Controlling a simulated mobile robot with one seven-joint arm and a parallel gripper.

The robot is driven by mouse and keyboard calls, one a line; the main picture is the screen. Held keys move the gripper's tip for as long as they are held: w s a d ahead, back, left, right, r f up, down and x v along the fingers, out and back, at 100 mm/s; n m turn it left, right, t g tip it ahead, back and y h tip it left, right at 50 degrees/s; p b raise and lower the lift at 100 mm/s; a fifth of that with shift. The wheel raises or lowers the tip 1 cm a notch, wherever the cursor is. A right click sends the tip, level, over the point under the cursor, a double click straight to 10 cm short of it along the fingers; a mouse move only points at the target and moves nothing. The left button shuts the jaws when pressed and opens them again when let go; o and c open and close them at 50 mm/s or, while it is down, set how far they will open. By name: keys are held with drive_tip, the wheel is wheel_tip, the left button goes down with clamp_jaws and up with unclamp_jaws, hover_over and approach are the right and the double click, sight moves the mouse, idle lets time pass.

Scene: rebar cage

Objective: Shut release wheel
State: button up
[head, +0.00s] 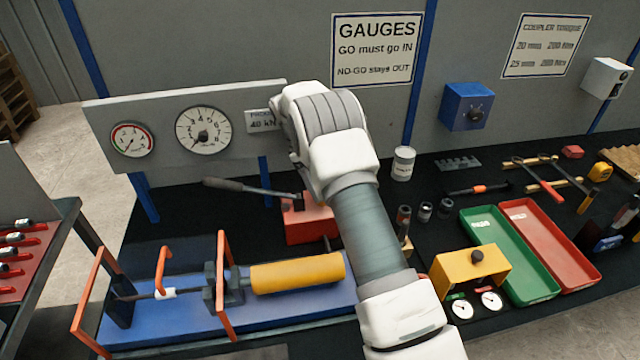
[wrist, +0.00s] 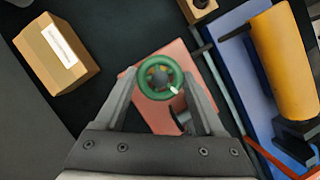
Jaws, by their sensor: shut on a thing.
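The release wheel (wrist: 146,83) is a small green ring with a dark hub and a pale mark at its lower right, in the wrist view. It sits over the red pump body (wrist: 140,116). My gripper (wrist: 160,78) is shut on the wheel, with one finger on each side of it. In the head view, the red pump body (head: 305,225) stands on the dark bench, with its lever (head: 240,187) reaching left. My arm hides the wheel and the gripper in that view.
A blue-based rig with a yellow cylinder (head: 297,272) and orange guards (head: 222,290) stands in front. A gauge panel (head: 170,160) is behind, left. A yellow gauge block (head: 470,270) and green tray (head: 497,260) lie right. A cardboard box (wrist: 58,58) shows in the wrist view.

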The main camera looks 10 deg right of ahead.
idle(0.3)
drive_tip(key=o, duration=1.4)
drive_tip(key=shift+c, duration=0.2)
drive_tip(key=shift+r, duration=0.1)
drive_tip(key=r, duration=0.3)
drive_tip(key=r+b, duration=0.1)
drive_tip(key=shift+s+d+r, duration=0.2)
drive_tip(key=shift+d+r, duration=0.05)
drive_tip(key=shift+d, duration=0.15)
drive_tip(key=s+d+r+b, duration=0.1)
drive_tip(key=s+d+r, duration=0.4)
drive_tip(key=d, duration=0.4)
drive_tip(key=shift+s+r+b, duration=0.3)
drive_tip(key=shift+r, duration=0.35)
drive_tip(key=shift+d, duration=0.1)
